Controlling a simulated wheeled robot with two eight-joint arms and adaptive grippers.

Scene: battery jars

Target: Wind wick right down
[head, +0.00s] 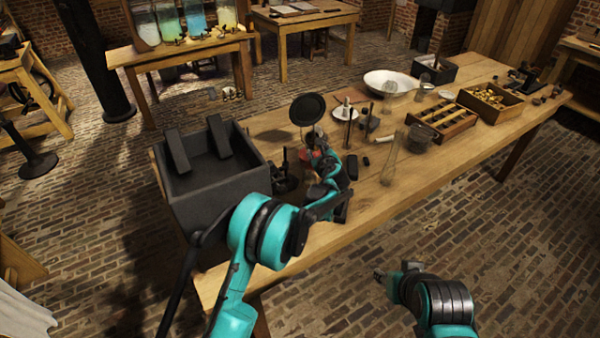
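My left gripper (312,150) is over the near left part of the long wooden bench, its fingers close to a small reddish object (318,152) below a round dark disc (308,109). The wrist covers most of what is there, so I cannot make out a wick or its winder, nor whether the fingers touch anything. A clear glass chimney-like piece (392,162) stands upright on the bench to the right of the gripper. My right gripper (379,274) is low in front of the bench, over the brick floor, away from everything; its fingers are too small to read.
A dark open box (215,175) stands at the bench's left end, beside my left arm. A white bowl (390,82), a slotted wooden rack (442,121) and a crate of brass pieces (490,103) stand farther right. The bench's front strip (440,165) is mostly clear.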

